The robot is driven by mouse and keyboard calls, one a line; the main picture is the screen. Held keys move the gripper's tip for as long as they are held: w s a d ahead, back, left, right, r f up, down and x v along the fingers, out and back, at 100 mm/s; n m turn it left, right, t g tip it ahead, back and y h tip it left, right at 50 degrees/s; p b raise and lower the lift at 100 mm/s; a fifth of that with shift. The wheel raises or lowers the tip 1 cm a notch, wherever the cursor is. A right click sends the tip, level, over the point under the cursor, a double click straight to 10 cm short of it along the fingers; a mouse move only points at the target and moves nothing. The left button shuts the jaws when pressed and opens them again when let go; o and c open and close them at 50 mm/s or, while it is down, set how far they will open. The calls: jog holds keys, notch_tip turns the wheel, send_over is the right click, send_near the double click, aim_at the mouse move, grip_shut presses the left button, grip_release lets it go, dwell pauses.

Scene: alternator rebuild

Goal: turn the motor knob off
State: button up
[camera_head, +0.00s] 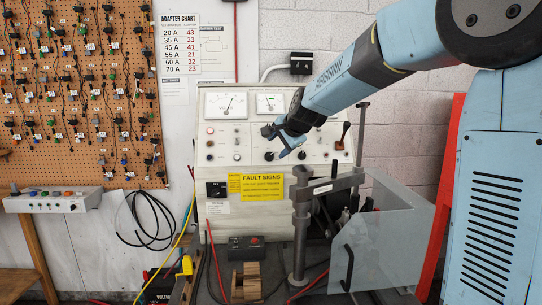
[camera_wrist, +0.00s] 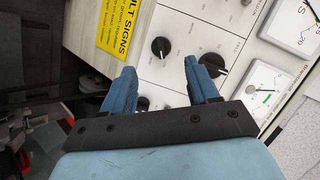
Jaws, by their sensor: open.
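The pale test panel (camera_head: 228,170) stands against the wall with several black knobs. Two round knobs, a left one (camera_head: 269,156) and a right one (camera_head: 302,155), sit below my gripper (camera_head: 284,141) in the head view. In the wrist view, one round black knob (camera_wrist: 160,47) lies just beyond the gap of my gripper (camera_wrist: 158,67). Another knob (camera_wrist: 213,65) shows by the right finger's tip, and a third (camera_wrist: 142,103) shows between the fingers, partly covered. My gripper is open and empty; whether it touches the panel I cannot tell.
Two dial gauges (camera_head: 226,105) top the panel; a yellow fault sign (camera_head: 262,187) is lower down. A metal post clamp (camera_head: 300,225) and a clear guard (camera_head: 385,245) stand in front at right. A red-buttoned black box (camera_head: 246,248) and cables lie on the bench.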

aim_at(270, 156)
jog(key=shift+x, duration=3.9)
jog(key=c, duration=1)
jog(key=shift+s+a, duration=0.1)
jog(key=shift+n, duration=0.3)
jog(key=n, duration=0.2)
jog(key=n+g+h, duration=0.1)
jog(key=n, duration=0.2)
jog(key=shift+a+h, duration=0.15)
jog(key=shift+h, duration=0.15)
jog(key=n+h, duration=0.1)
jog(key=n, duration=0.3)
jog(key=shift+f+n+g+h, duration=0.1)
jog(key=shift+n+g+h, duration=0.2)
jog(key=shift+h, duration=0.1)
